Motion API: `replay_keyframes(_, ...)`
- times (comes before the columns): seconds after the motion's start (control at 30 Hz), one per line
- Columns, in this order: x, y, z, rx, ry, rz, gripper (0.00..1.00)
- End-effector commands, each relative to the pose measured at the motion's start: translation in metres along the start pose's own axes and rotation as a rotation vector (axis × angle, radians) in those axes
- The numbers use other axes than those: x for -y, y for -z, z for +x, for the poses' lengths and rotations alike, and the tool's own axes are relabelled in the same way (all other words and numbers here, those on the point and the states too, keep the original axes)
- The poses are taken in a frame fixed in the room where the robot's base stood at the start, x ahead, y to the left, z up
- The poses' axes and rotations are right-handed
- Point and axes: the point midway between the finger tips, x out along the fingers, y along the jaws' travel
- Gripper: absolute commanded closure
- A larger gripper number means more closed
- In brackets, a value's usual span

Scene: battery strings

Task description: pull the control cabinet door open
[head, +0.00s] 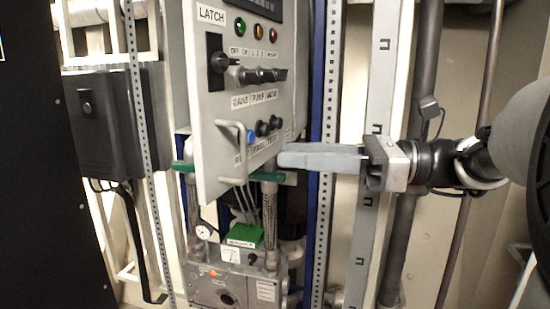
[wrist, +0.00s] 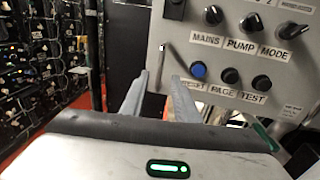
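The control cabinet door (head: 205,125) is a light grey panel left of centre in the head view; I cannot tell whether it is ajar. Its black latch (head: 216,62) sits under the LATCH label. A pale bar-shaped pull handle (head: 241,150) is on the lower door; it also shows in the wrist view (wrist: 176,57). My gripper (head: 281,156) reaches in from the right, its fingertips a little right of the handle in the head view. In the wrist view my gripper (wrist: 160,78) has its fingers apart with a gap between them, and the handle lies just beyond the tips.
Knobs (head: 262,75) and push buttons (head: 263,129) stick out of the door near the handle. Pipes and a valve block (head: 225,285) are below it. A dark box (head: 100,125) hangs at left. In the wrist view, dark equipment racks (wrist: 45,55) stand at left.

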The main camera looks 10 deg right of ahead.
Motion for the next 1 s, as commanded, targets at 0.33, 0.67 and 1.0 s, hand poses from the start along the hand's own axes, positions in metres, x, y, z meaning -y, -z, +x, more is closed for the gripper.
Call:
replay_keyframes(0.33, 0.002, -0.007, -0.068, -0.003, 0.004, 0.006, 0.72)
replay_keyframes(0.67, 0.0, -0.001, -0.082, 0.0, 0.001, 0.001, 0.72)
replay_keyframes(1.0, 0.0, 0.0, -0.081, 0.0, 0.0, 0.0, 0.72)
